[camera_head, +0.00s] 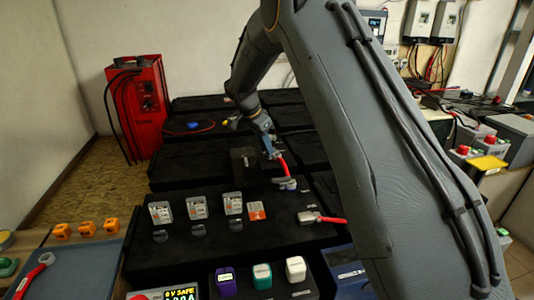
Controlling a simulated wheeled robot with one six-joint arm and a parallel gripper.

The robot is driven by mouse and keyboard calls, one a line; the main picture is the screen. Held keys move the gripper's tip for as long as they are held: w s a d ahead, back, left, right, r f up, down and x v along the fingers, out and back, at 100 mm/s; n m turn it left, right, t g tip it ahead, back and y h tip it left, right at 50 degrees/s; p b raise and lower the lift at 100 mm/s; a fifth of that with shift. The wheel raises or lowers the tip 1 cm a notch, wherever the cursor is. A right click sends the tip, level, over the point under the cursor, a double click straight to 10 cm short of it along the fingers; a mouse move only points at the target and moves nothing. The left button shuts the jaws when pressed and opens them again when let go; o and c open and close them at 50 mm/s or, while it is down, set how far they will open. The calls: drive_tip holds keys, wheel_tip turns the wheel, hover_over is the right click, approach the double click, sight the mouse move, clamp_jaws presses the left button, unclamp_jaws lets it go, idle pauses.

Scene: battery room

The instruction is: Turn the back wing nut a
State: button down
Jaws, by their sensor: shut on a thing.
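My gripper (277,155) is near the middle of the view, over the black battery tops. It is shut on the upper end of a red-handled tool (284,168). The tool points down, and its pale grey-blue head (287,184) is at or just above the black surface; I cannot tell whether it touches. No wing nut can be made out clearly at this size; the spot under the tool head is too small to read.
A second red-handled tool (325,219) lies on the black top (200,255) nearer me. Several grey boxes (197,208) and an orange-white card (257,211) stand left of it. A red cabinet (137,105) stands back left. My arm hides much of the right.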

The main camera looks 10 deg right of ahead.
drive_tip(key=m+g+b, duration=0.1)
drive_tip(key=m, duration=0.1)
drive_tip(key=m+g+b, duration=0.1)
drive_tip(key=m, duration=0.1)
drive_tip(key=shift+w+a+m, duration=0.1)
drive_tip(key=shift+w+m, duration=0.1)
drive_tip(key=shift+m, duration=0.2)
idle(0.4)
drive_tip(key=c, duration=1.8)
unclamp_jaws()
drive_tip(key=shift+c, duration=0.2)
drive_tip(key=v, duration=0.8)
drive_tip(key=shift+b, duration=0.3)
drive_tip(key=shift+f, duration=0.1)
